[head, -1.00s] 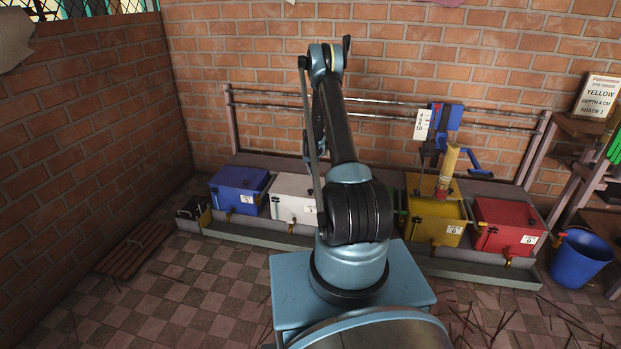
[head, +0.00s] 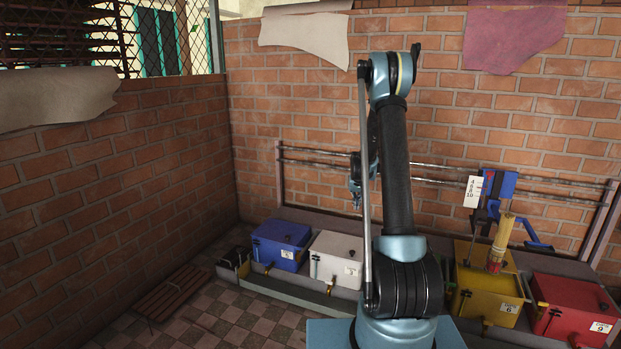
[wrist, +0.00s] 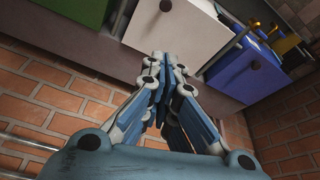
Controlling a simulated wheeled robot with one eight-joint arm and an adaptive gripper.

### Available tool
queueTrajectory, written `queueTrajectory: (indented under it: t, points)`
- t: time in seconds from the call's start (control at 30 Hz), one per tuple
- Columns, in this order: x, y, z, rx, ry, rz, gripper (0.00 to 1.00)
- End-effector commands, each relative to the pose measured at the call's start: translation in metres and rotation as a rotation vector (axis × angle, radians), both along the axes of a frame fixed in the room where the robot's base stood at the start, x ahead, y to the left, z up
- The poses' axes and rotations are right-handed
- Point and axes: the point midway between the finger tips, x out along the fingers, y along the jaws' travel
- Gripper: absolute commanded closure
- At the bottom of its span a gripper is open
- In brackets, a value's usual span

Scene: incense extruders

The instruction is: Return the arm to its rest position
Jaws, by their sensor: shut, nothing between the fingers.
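My arm rises in the middle of the head view, with its elbow high and its forearm folded down behind the upper arm. My gripper (head: 356,203) hangs above the white box, left of the upper arm and partly hidden by it. The wrist view shows my gripper (wrist: 168,60) with its fingers together and nothing between them. It touches nothing that I can see.
A blue box (head: 281,243), white box (head: 336,257), yellow box (head: 485,290) and red box (head: 573,308) stand along the brick wall. A bundle (head: 502,240) and blue clamp (head: 499,184) are above the yellow box. A slatted grate (head: 174,292) lies at left.

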Motion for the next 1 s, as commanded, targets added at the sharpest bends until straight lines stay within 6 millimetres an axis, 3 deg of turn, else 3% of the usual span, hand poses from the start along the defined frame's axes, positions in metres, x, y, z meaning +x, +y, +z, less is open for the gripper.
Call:
queueTrajectory:
  t: [0.2,0.5,1.0]
  points:
    - [-0.045,0.004,0.056,0.001,0.011,0.011,1.00]
    - [-0.113,0.010,0.116,0.000,0.024,0.027,1.00]
    - [-0.241,0.017,0.180,0.001,0.048,0.053,1.00]
